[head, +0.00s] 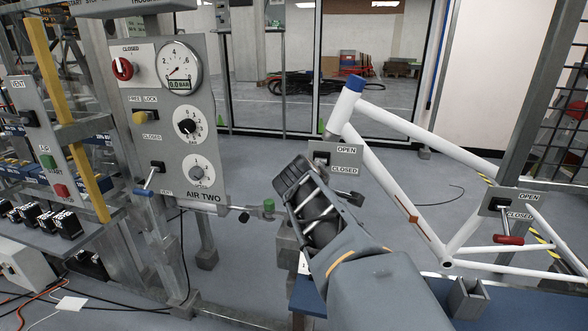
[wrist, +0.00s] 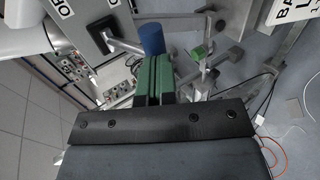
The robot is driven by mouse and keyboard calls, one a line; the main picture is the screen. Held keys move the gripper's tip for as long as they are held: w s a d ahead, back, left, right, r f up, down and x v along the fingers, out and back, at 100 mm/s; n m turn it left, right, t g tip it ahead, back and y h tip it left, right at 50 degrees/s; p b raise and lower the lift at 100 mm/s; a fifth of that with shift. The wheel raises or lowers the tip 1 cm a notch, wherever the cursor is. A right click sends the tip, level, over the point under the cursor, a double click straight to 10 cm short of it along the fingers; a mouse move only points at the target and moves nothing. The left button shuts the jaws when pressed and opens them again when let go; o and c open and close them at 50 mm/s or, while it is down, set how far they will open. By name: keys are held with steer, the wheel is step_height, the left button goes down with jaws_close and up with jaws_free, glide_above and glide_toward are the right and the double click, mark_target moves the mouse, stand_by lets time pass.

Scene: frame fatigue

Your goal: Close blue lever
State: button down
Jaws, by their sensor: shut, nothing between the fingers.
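Another blue-ended lever (head: 143,192) is on the left AIR TWO panel (head: 205,150).
A white bicycle frame (head: 380,162) stands right of my arm. A right OPEN/CLOSED plate (head: 492,203) carries a red lever (head: 509,240). A green knob (head: 268,205) sits just left of my gripper. Open floor lies behind.

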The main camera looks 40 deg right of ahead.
steer(key=shift+d+p, duration=0.15)
steer(key=shift+p, duration=0.4)
steer(key=shift+r, duration=0.15)
steer(key=shift+r+p, duration=0.65)
